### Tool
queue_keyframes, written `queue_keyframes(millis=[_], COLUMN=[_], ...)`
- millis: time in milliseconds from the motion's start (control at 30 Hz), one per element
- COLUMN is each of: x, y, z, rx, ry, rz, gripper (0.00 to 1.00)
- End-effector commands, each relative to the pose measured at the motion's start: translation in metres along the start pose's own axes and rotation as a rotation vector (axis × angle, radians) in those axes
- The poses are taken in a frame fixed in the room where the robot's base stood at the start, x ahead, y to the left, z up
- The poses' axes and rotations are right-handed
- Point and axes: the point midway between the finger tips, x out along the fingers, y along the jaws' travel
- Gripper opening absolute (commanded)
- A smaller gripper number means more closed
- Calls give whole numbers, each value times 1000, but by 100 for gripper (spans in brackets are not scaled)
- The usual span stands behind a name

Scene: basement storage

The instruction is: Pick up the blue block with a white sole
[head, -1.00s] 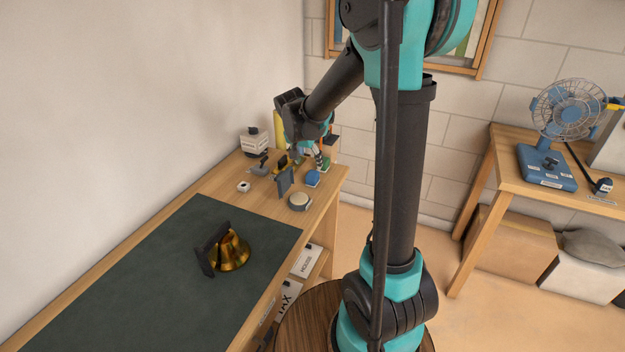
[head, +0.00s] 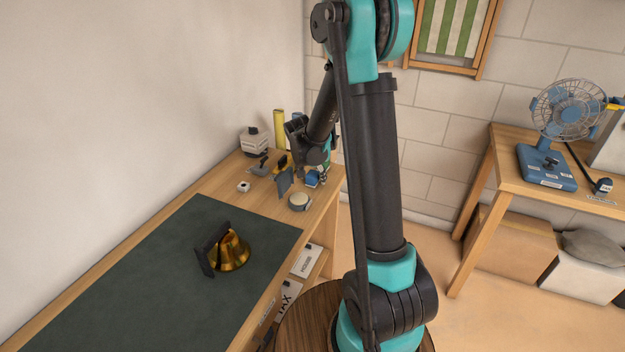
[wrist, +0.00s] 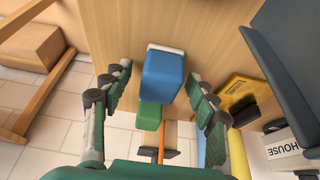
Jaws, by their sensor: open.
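The blue block with a white sole (wrist: 162,76) shows in the wrist view between the fingers of my gripper (wrist: 158,78). A pale strip, its sole, shows along its top edge there. In the head view the blue block (head: 311,181) is partly hidden by my gripper (head: 314,173) at the far right part of the desk. My gripper is open, with a visible gap between each finger and the block. A green block (wrist: 150,115) lies just below the blue one in the wrist view.
A round beige-topped object (head: 299,201) sits in front. A yellow upright object (head: 279,130) and a white-grey box (head: 253,141) stand behind.

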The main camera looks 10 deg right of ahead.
Motion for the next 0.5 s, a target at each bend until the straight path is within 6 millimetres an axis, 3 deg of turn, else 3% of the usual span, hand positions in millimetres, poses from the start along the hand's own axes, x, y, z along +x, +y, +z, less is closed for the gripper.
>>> queue_keyframes(millis=[233, 500], x=[1, 1], y=[0, 0], z=[0, 0], rx=[0, 0], ry=[0, 0], rz=[0, 0], gripper=[57, 24])
